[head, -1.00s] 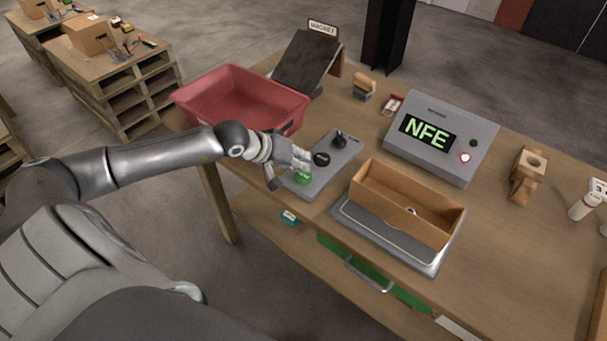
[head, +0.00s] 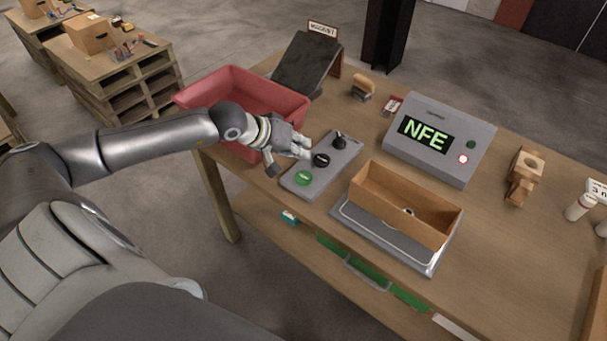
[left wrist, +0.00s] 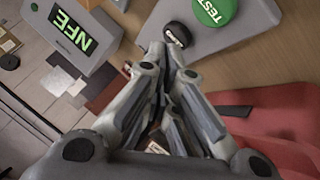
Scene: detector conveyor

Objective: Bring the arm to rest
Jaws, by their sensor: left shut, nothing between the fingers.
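My left gripper (head: 302,148) is shut and empty. In the head view it hangs above the back-left edge of the grey control panel (head: 326,177), apart from the buttons as far as I can tell. The panel carries a green button (head: 303,178), a black button (head: 321,160) and a black knob (head: 339,141). In the left wrist view the shut fingers (left wrist: 160,78) fill the middle, with the green TEST button (left wrist: 214,10) and the black button (left wrist: 178,34) beyond them. My right gripper is in neither view.
A red bin (head: 282,99) stands behind my left wrist. A cardboard box (head: 405,208) sits on a grey plate right of the panel. A detector unit (head: 440,138) reading NFE stands behind it. A dark sloped board (head: 306,63) is at the back. Bare tabletop (head: 500,260) lies at right.

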